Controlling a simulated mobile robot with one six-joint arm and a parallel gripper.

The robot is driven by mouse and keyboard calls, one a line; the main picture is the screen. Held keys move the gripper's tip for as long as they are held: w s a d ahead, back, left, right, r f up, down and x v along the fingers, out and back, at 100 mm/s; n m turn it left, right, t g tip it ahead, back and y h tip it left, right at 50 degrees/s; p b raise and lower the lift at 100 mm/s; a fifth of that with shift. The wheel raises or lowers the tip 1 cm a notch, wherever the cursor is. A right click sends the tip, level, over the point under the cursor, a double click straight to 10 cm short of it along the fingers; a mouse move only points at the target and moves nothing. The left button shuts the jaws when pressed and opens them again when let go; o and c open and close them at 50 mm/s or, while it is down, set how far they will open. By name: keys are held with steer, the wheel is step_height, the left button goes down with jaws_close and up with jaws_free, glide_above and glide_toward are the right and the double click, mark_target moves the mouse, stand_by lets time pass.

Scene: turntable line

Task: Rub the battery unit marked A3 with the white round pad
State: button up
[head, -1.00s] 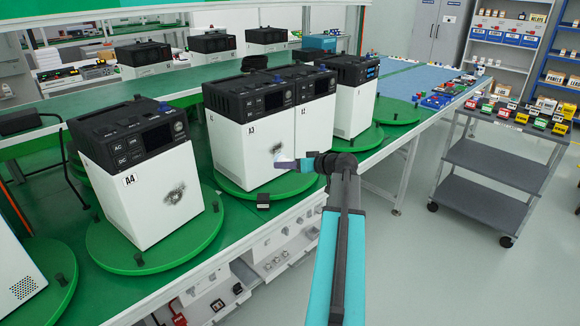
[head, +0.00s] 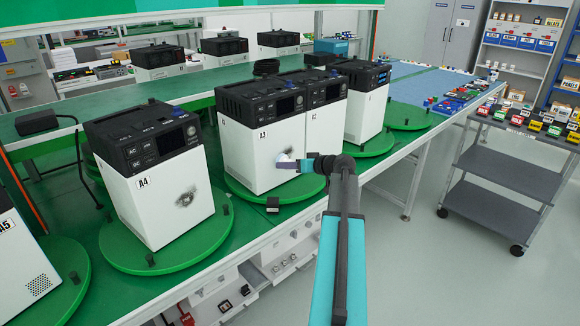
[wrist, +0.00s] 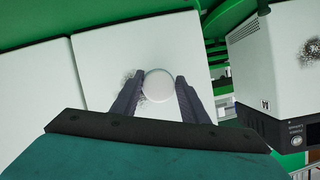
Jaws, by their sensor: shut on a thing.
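The battery unit marked A3 (head: 256,165) is a white box with a black top, standing on a green turntable. My gripper (head: 299,166) is at its front face, shut on the white round pad (wrist: 158,86). In the wrist view the pad sits between the two dark fingers (wrist: 160,98), in front of the unit's white face (wrist: 110,55). A dark smudge (wrist: 132,86) shows on that face just left of the pad, partly hidden by a finger. I cannot tell for sure whether the pad touches the face.
Unit A4 (head: 160,200), with its own dark smudge, stands on a turntable (head: 130,245) to the left. Another unit (head: 326,130) stands close against A3's right. A small black block (head: 273,204) is at the turntable's front edge. A grey cart (head: 500,195) stands at the right.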

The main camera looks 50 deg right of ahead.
steer(key=shift+w+b, duration=0.35)
steer(key=shift+w, duration=0.45)
stand_by(0.8)
steer(key=shift+c, duration=1)
steer(key=d, duration=0.1)
steer(key=d+b, duration=0.2)
steer(key=shift+s+d, duration=0.25)
steer(key=shift+d, duration=0.1)
steer(key=shift+d+b, duration=1)
steer(key=shift+d, duration=0.55)
